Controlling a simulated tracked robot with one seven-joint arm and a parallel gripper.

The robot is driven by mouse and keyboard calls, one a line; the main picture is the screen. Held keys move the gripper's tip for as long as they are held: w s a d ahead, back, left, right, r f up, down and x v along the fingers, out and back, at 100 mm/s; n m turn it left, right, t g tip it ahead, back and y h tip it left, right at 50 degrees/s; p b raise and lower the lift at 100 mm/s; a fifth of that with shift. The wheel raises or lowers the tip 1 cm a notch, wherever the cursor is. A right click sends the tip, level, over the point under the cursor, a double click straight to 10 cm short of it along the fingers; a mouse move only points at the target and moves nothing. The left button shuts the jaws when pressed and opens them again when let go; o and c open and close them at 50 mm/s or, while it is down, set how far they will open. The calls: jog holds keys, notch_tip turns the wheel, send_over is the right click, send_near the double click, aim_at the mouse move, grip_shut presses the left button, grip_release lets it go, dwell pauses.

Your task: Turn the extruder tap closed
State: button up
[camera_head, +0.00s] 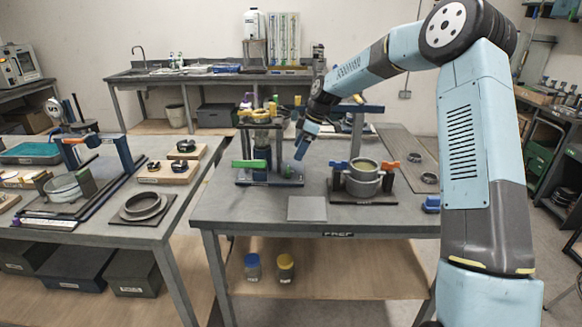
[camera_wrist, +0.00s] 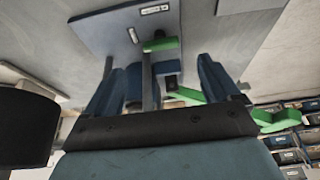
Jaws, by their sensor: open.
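A frame (camera_head: 270,179) with a dark base plate stands at the left of the middle table; I take it for the extruder. A flat green lever (camera_head: 246,164) sticks out low at its front left, roughly level. It looks like the tap handle. My gripper (camera_head: 302,148) points down just right of the frame, apart from the green lever in the head view. In the wrist view my gripper (camera_wrist: 163,75) is open, with its two blue fingers spread. A green bar (camera_wrist: 162,44) shows beyond the fingertips, and a longer green bar (camera_wrist: 195,96) passes behind the right finger.
A round grey vessel (camera_head: 362,180) with orange and blue handles stands right of my gripper. A flat grey plate (camera_head: 307,208) lies at the table front. A tall post (camera_head: 357,135) stands behind the vessel. The left table (camera_head: 90,228) holds other fixtures.

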aim_at(289, 169)
jog(key=x, duration=0.8)
jog(key=shift+a+f, duration=0.15)
jog(key=c, duration=1.1)
